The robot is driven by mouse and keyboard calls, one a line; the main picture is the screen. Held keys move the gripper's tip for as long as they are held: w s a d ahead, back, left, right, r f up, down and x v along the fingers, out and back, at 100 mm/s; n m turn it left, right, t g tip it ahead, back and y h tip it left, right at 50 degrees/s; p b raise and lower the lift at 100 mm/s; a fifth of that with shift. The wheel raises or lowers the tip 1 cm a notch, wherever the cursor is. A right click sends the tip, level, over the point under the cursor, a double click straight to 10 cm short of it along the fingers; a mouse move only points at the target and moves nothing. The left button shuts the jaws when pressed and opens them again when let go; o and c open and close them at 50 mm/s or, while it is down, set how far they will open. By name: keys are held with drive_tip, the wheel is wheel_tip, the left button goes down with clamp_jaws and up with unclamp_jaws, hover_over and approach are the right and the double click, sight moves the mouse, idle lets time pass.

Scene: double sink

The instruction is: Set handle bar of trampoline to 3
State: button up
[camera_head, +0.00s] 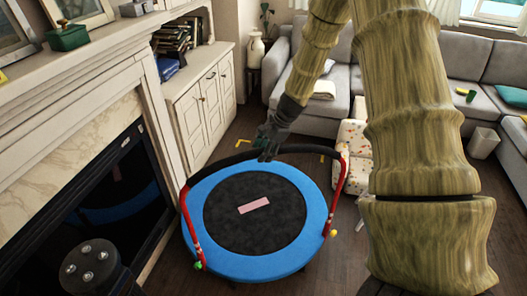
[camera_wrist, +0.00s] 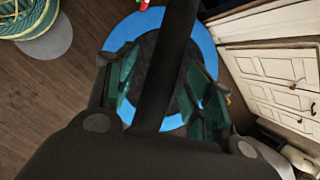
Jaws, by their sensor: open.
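The trampoline (camera_head: 304,236) has a round blue rim, a black mat and a pink patch at its centre. Its handle bar (camera_head: 312,149) is a black arch on red side posts, with small knobs low on the posts. My gripper (camera_head: 266,143) is at the top middle of the bar. In the wrist view the black handle bar (camera_wrist: 172,55) runs between the two spread green-padded fingers of my gripper (camera_wrist: 164,88). The fingers look apart from the bar, one on each side. The blue rim shows below them. No height marking is readable.
A fireplace (camera_head: 110,190) and a white cabinet (camera_head: 205,110) stand on the left. A grey sofa (camera_head: 335,75) stands behind, with a speckled light piece (camera_head: 353,140) near the trampoline's right post. Dark wooden floor is open in front right.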

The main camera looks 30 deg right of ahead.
drive_tip(key=shift+w+f, duration=0.3)
drive_tip(key=shift+f, duration=0.55)
drive_tip(key=shift+s+d, duration=0.2)
drive_tip(key=shift+s, duration=0.1)
drive_tip(key=shift+w+f, duration=0.15)
drive_tip(key=shift+w, duration=0.05)
drive_tip(key=shift+c, duration=0.2)
drive_tip(key=shift+w+a, duration=0.1)
drive_tip(key=shift+a, duration=0.05)
drive_tip(key=c, duration=0.3)
clamp_jaws()
drive_tip(key=shift+r+p, duration=0.45)
drive_tip(key=shift+r, duration=0.05)
wheel_tip(320, 180, up, 6)
drive_tip(key=p, duration=0.3)
drive_tip(key=shift+f+p, duration=0.15)
drive_tip(key=shift+p, duration=0.2)
